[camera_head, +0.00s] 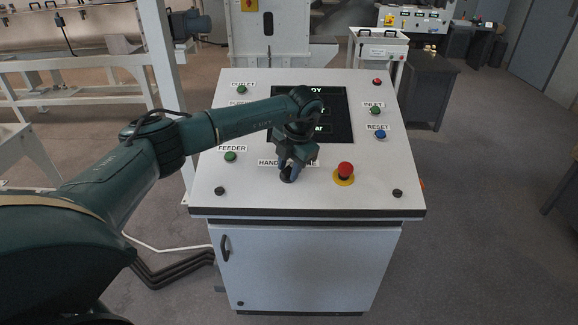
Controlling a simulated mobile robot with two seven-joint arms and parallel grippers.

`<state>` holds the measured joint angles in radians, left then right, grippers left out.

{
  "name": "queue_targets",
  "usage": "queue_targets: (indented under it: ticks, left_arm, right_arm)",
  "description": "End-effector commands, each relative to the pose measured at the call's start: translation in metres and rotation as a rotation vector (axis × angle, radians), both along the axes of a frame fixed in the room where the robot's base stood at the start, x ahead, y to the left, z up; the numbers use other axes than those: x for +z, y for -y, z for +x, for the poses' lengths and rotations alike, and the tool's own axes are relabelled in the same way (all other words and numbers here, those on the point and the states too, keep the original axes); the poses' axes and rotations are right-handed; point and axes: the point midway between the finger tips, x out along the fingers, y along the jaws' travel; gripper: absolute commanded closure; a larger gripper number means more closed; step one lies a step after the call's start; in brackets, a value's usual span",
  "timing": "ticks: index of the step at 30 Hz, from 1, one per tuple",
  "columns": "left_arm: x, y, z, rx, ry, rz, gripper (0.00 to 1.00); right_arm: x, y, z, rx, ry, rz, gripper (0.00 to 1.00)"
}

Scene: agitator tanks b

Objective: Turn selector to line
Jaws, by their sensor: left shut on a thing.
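The selector (287,179) is a small dark knob near the front middle of the white control panel (260,196). My left gripper (288,172) points down at the panel and is shut on the selector. My left arm reaches in from the left and hides part of the label behind the knob, of which "HAND" shows. The knob's pointing direction is hidden by the fingers. A dark screen (341,122) sits behind the gripper, partly covered by my arm. My right gripper is not in view.
A red emergency button (345,170) on a yellow base stands close to the right of the selector. Green buttons (230,156) (375,110) and a blue reset button (380,134) are on the panel. Floor (480,230) to the right is clear.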

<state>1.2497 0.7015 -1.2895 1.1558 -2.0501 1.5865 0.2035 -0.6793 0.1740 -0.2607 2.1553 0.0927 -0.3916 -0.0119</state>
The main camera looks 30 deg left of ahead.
Motion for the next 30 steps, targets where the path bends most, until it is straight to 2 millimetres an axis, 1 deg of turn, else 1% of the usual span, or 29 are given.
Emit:
queue_targets:
  ticks: [2, 3, 4, 11, 14, 16, 20, 27, 30]
  left_arm:
    - [0.001, 0.0, 0.0, -0.002, 0.001, 0.001, 0.91]
    - [0.001, 0.0, 0.0, -0.001, 0.001, 0.001, 0.67]
    - [0.001, 0.0, 0.0, -0.001, 0.001, 0.001, 0.64]
    - [0.001, 0.0, 0.0, 0.0, 0.001, 0.0, 0.64]
    - [0.005, 0.001, 0.0, -0.001, 0.003, -0.001, 0.64]
    - [0.013, 0.003, 0.001, -0.001, 0.004, 0.0, 0.64]
    - [0.037, 0.009, 0.0, -0.001, 0.006, 0.0, 0.64]
    - [0.09, 0.021, -0.003, -0.002, 0.006, 0.0, 0.64]
    - [0.107, 0.025, -0.005, -0.002, 0.005, 0.0, 0.64]
  right_arm:
    - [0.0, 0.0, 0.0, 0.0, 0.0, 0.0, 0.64]
    - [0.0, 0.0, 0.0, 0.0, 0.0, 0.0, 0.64]
    - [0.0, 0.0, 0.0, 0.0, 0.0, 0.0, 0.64]
    - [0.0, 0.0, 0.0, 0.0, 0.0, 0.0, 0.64]
    - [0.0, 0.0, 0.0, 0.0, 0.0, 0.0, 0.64]
    - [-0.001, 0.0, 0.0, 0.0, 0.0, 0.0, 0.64]
    - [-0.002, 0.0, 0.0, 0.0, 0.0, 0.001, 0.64]
    - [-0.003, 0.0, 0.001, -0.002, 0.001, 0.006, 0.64]
    - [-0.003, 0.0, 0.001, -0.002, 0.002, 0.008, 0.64]
